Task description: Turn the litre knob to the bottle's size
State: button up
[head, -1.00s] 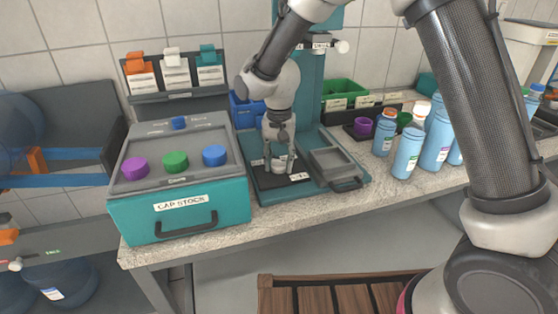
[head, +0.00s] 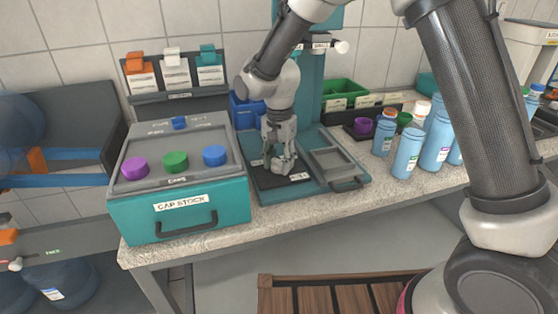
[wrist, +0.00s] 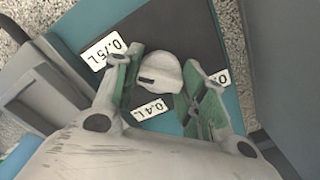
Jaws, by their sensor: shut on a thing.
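The litre knob (wrist: 163,68) is pale grey and round, with a dark mark on its lower left edge in the wrist view. It sits on a dark plate (wrist: 190,28) between my gripper's green-padded fingers, and my gripper (head: 279,168) is shut on it. In the wrist view the 0.75L label (wrist: 102,50) lies to the knob's left and the 0.4 L label (wrist: 150,110) below it. A third label (wrist: 219,77) at the right is partly covered by a finger. The knob's mark faces roughly between the 0.75L and 0.4 L labels. In the head view the gripper hides the knob.
The teal CAP STOCK box (head: 225,200) stands to the left, with purple, green and blue caps on top. A teal frame (head: 345,185) with a grey tray is right of the plate. Several blue bottles (head: 407,155) stand farther right; I cannot read their sizes.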

aim_at(279, 160)
jog(key=o, duration=1)
jog(key=shift+o, duration=0.2)
notch_tip(279, 160, up, 12)
